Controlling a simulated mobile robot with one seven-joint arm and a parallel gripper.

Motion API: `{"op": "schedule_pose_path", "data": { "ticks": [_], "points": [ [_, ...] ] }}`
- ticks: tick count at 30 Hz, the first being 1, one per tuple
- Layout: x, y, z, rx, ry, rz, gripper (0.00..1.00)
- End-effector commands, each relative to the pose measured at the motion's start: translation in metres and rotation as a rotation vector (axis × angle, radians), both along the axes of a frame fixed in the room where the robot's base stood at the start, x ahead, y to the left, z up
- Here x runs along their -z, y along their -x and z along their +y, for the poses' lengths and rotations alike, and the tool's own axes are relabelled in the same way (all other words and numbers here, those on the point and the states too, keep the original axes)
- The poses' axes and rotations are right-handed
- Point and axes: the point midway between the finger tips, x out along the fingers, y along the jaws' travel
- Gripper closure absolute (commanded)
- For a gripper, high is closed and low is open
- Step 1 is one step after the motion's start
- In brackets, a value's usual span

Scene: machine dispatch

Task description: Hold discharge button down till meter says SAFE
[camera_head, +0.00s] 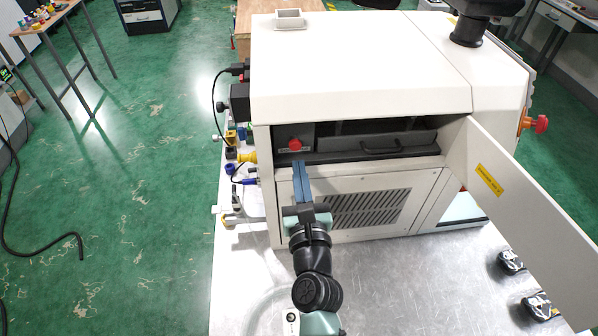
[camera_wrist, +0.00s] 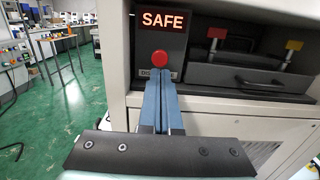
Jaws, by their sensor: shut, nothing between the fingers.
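The red discharge button (camera_wrist: 159,58) sits on a dark panel inside the open bay of the white machine. It also shows in the head view (camera_head: 295,144). Above it in the wrist view, the meter (camera_wrist: 163,20) is lit and reads SAFE. A label below the button starts with "DIS"; my fingers cover part of it. My gripper (camera_wrist: 161,74) is shut and empty, its blue fingers pointing at the panel with the tips at the button's lower edge. It shows from above in the head view (camera_head: 299,167). I cannot tell whether the tips touch the button.
The machine's door (camera_head: 530,215) stands open to the right of the bay. A dark drawer with a handle (camera_head: 382,149) lies right of the button. Red and yellow tags (camera_wrist: 293,45) stand behind it. The metal table (camera_head: 400,285) in front is mostly clear.

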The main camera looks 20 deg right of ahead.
Motion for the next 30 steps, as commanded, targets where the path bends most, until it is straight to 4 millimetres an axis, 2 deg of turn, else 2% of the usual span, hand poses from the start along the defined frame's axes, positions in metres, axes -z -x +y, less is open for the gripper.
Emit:
{"op": "schedule_pose_path", "data": {
  "ticks": [1, 6, 15, 21, 30],
  "points": [
    [0.003, 0.013, 0.003, 0.000, 0.000, 0.005, 1.00],
    [0.007, 0.045, 0.012, 0.001, -0.001, 0.008, 1.00],
    [0.009, 0.086, 0.023, 0.000, -0.001, 0.008, 1.00],
    [0.009, 0.094, 0.026, 0.000, -0.001, 0.008, 1.00],
    [0.008, 0.094, 0.026, -0.001, -0.001, 0.008, 1.00]
  ]
}}
